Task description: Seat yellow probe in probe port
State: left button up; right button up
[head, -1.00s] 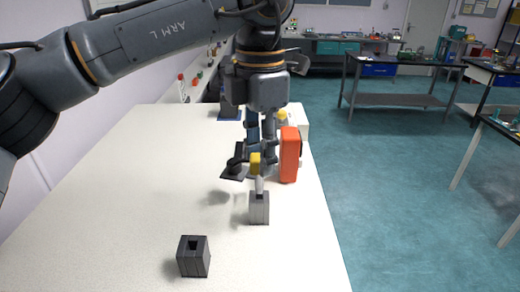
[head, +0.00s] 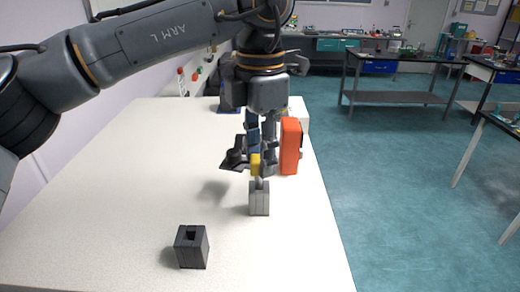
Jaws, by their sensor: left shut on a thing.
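The yellow probe (head: 255,165) shows in the head view just below the fingers of my left gripper (head: 254,157). My left gripper is shut on it, with the fingers partly hiding it. A short pale part of the probe points down at the top of a light grey block (head: 259,203) on the white table. Whether its tip is inside the block or just above it, I cannot tell. A darker block (head: 191,248) with a square hole in its top stands nearer, to the left. Neither block is labelled as the probe port. My right gripper is not in view.
An orange case (head: 290,146) stands upright close to the right of my left gripper, near the right edge of the white table (head: 110,220). A dark angular item (head: 235,160) shows just left of the fingers. The table's left and front areas are mostly clear.

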pick_arm(q)
jog(key=shift+f+b, duration=1.2)
jog(key=shift+f, duration=0.5)
jog(key=o, duration=1.2)
jog(key=shift+o, duration=0.2)
jog(key=shift+r, duration=0.15)
notch_tip(320, 180, up, 5)
jog(key=p, duration=0.4)
